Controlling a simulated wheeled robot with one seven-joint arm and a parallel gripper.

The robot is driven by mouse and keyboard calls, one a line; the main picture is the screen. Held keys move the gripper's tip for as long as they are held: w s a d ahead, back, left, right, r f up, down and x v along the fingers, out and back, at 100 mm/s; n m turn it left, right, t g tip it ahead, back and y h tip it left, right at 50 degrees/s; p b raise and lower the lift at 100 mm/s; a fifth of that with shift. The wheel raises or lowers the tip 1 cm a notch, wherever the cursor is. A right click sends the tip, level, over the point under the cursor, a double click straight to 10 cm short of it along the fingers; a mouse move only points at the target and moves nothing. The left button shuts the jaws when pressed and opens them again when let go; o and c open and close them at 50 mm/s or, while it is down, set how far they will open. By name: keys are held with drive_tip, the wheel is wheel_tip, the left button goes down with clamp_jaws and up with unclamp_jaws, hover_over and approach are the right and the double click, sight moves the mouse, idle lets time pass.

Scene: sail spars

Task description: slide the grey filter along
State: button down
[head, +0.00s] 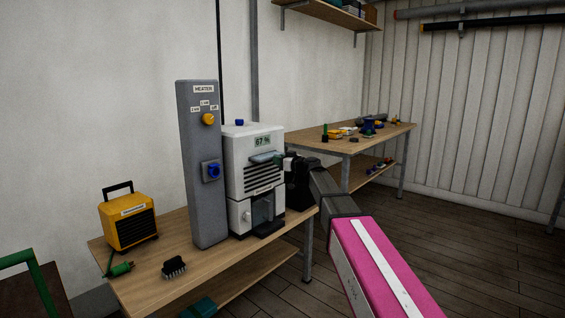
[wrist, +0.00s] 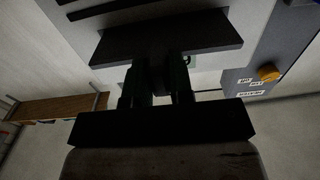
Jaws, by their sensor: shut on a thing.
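The grey filter (head: 264,158) sticks out of the front of the white machine (head: 240,170), just below its "67 %" display. In the wrist view the filter (wrist: 170,38) is a dark, wide slab across the fingertips. My gripper (head: 285,162) is at the filter's right side in the head view, partly hidden behind my wrist. In the wrist view my gripper's fingers (wrist: 160,68) are close together and shut on the filter's edge. How far the filter sits inside the machine cannot be told.
A yellow heater box (head: 127,222), a green plug (head: 120,268) and a brush (head: 174,268) are on the bench. A second bench (head: 300,132) stands behind.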

sight(269, 155)
drive_tip(key=shift+x, duration=3.3)
drive_tip(key=c, duration=0.9)
unclamp_jaws()
drive_tip(key=shift+d, duration=0.1)
drive_tip(key=v, duration=1.1)
drive_tip(key=s+d+f+m+g+h, duration=0.1)
drive_tip(key=s+d+f+g+h, duration=0.15)
drive_tip(key=s+f, duration=0.45)
drive_tip(key=s+d+f+m+g+h, duration=0.1)
drive_tip(key=s+d+f+m+h, duration=0.2)
drive_tip(key=f, duration=0.8)
drive_tip(key=s+d+f+g+h, duration=0.1)
drive_tip(key=s+d+f+g, duration=0.1)
drive_tip(key=s+d+f, duration=0.45)
drive_tip(key=s+d+f+m+g+h, duration=0.1)
drive_tip(key=s+d+f+m+h, duration=0.1)
drive_tip(key=s+d+f, duration=0.2)
drive_tip(key=s+d+f+m+g+h, duration=0.2)
drive_tip(key=s+d+f+h, duration=0.1)
drive_tip(key=s+f, duration=0.3)
drive_tip(key=s+d+f+m+g+h, duration=0.2)
drive_tip(key=s+d+f, duration=0.2)
drive_tip(key=s+f, duration=0.2)
drive_tip(key=shift+s+d+f+g+h, duration=0.1)
drive_tip(key=shift+s+d+g+h, duration=0.2)
drive_tip(key=shift+s, duration=0.6)
